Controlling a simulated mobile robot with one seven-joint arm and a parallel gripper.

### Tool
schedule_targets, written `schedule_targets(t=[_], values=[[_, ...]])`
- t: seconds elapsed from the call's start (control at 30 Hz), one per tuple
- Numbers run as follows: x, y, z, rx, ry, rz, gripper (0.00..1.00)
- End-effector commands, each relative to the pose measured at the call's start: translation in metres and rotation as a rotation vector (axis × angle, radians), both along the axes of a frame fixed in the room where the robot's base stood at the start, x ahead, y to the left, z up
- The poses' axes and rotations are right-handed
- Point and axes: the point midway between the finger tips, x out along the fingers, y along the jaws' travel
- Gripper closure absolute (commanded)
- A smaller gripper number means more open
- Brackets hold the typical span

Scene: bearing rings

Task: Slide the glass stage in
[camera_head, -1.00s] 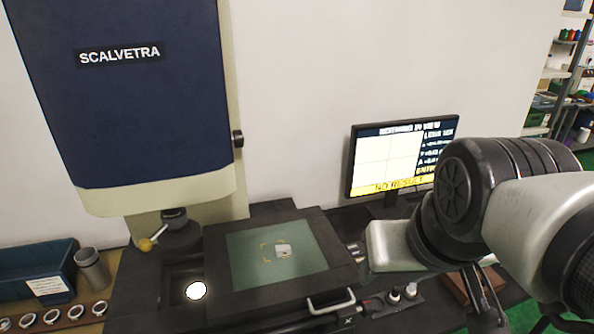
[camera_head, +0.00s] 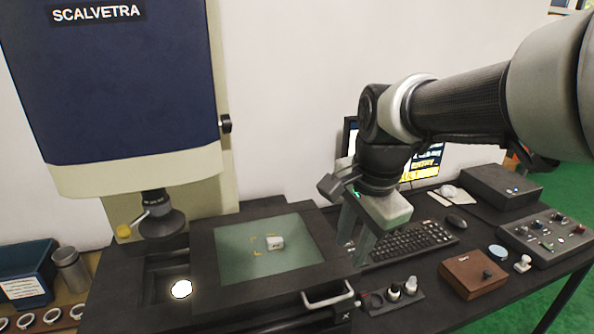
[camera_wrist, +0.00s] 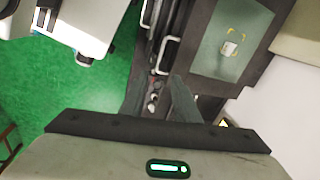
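The glass stage is a greenish glass plate (camera_head: 300,262) in a dark square frame (camera_head: 209,285), right of the optical column in the head view. A small pale block (camera_head: 275,243) lies on the glass among yellow corner marks. A silver bar handle (camera_head: 328,298) is on the stage's front side. In the wrist view the glass (camera_wrist: 210,62) and a bar handle (camera_wrist: 168,56) show at the top. My gripper (camera_head: 356,250) hangs just right of the stage, fingers pointing down and apart, with nothing visible between them. It is clear of the handle.
A lens (camera_head: 160,222) hangs above a lit white circle (camera_head: 181,289) in a recess left of the stage. A keyboard (camera_head: 412,240), a rack of small parts (camera_head: 394,296), a brown box (camera_head: 473,273) and a control panel (camera_head: 545,236) lie to the right.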

Motion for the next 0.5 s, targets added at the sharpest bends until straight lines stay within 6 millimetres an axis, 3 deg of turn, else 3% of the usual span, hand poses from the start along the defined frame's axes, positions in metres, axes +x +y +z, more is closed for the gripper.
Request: schedule_targets(t=[0.03,0.27,0.5], values=[[0.007,0.002,-0.012,0.005,0.019,-0.056,0.71],[0.016,0.005,-0.028,0.015,0.046,-0.161,0.71],[0.023,0.007,-0.073,0.013,0.047,-0.159,0.71]])
